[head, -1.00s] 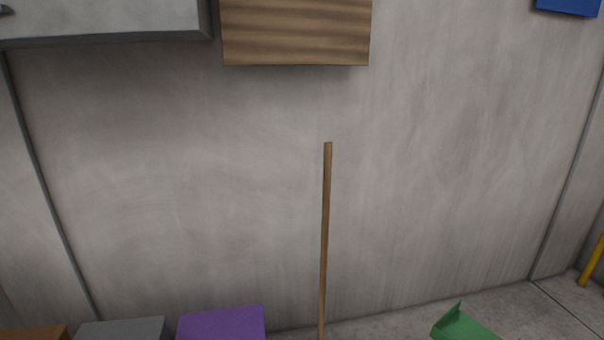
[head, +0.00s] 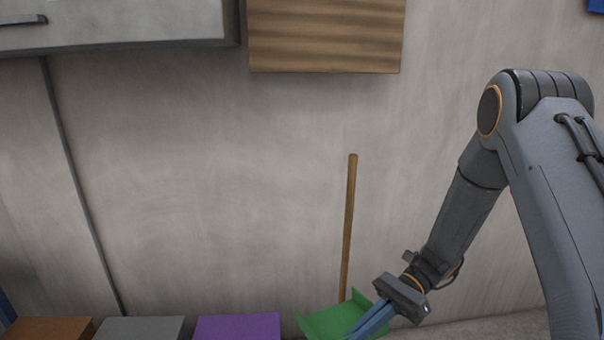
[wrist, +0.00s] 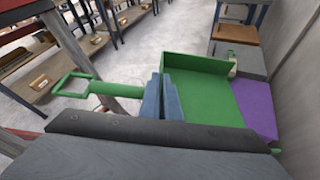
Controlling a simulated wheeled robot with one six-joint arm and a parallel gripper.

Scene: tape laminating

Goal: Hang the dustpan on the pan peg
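The green dustpan (head: 333,318) is at the bottom of the head view, in front of the wall. In the wrist view its flat pan (wrist: 203,102) is right of my fingers and its looped handle (wrist: 112,89) sticks out to the left. My gripper (head: 376,320), with blue-grey fingers, also shows in the wrist view (wrist: 164,97). The fingers are close together across the handle, right by the pan, and appear shut on it. The fingers hide that part of the handle. I cannot make out a pan peg in either view.
An upright wooden stick (head: 348,230) stands by the wall behind the dustpan. A wooden box (head: 326,36) and a grey cabinet (head: 120,24) are above. Purple (head: 237,327), grey (head: 140,328) and orange-brown (head: 48,329) blocks line the lower left. The wall between is bare.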

